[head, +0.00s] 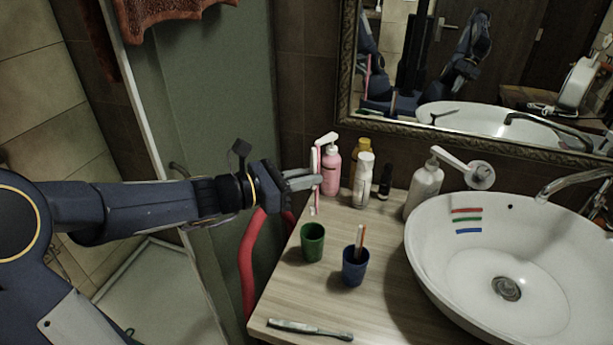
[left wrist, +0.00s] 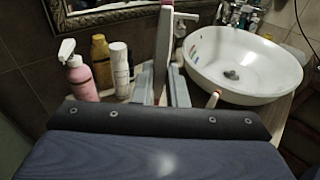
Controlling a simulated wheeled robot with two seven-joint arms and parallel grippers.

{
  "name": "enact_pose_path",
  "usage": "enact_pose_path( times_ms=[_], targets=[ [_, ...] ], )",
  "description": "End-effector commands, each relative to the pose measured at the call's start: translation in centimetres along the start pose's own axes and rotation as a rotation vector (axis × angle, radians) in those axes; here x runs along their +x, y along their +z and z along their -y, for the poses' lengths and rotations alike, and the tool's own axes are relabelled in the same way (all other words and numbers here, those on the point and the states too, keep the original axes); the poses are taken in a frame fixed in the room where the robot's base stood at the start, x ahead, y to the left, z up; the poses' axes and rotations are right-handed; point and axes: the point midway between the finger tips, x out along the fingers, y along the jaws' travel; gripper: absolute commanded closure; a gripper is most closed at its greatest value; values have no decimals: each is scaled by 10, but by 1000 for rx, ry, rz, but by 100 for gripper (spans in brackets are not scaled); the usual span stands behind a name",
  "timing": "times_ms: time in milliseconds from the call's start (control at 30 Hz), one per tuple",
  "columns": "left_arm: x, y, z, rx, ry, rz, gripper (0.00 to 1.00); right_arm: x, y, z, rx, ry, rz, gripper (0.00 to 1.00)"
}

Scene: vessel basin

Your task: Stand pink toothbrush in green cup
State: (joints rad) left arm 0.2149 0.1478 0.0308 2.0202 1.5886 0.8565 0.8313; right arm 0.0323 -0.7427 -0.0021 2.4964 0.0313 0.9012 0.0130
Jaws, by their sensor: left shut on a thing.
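The pink toothbrush (head: 317,168) is held roughly upright in my left gripper (head: 312,182), which is shut on it. In the left wrist view the toothbrush (left wrist: 164,40) rises between the fingers. The green cup (head: 312,243) stands upright on the wooden counter and looks empty. The gripper and toothbrush are above and behind the cup in the head view, apart from it. The toothbrush's lower end shows a little above the cup's rim in the picture. The cup is hidden in the left wrist view. My right gripper is not in view.
A blue cup (head: 355,270) holding a red-and-white brush stands right of the green cup. Another toothbrush (head: 310,329) lies at the counter's front. A pink pump bottle (head: 331,172) and other bottles stand behind. The white basin (head: 430,255) fills the right.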

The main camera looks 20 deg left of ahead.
Motion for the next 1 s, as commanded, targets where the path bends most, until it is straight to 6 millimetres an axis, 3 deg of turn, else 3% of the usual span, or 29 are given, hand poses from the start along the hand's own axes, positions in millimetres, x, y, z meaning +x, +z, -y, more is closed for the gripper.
enact_pose_path(
  times_ms=[1000],
  targets=[
    [10, -86, 0, 0, -1, -1, 100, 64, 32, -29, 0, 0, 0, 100]
  ],
)
